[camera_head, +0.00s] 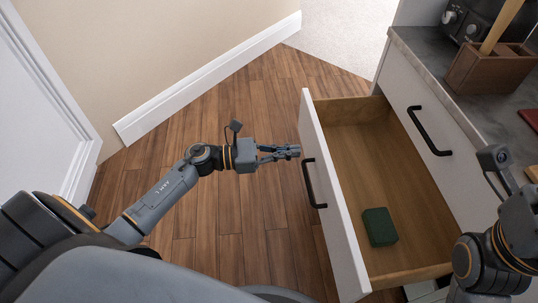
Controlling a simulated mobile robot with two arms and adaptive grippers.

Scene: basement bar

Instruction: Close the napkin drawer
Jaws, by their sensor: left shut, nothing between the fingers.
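The napkin drawer (335,153) is pulled out of the white cabinet, with a white front, a black bar handle (314,184) and a wooden inside. A dark green block-like item (379,227), perhaps a stack of napkins, lies inside near the front right corner. My left gripper (293,152) is shut and empty, with its fingertips beside the outer face of the drawer front, above and left of the handle. I cannot tell whether it touches the front. My right arm is at the lower right over the cabinet side; its fingers do not show.
A grey counter (431,75) holds a wooden caddy (490,71) and a dark appliance (468,19). Another closed drawer with a black handle (429,131) is on the cabinet face. Wooden floor (180,115) is clear left of the drawer, up to a beige wall with a white baseboard.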

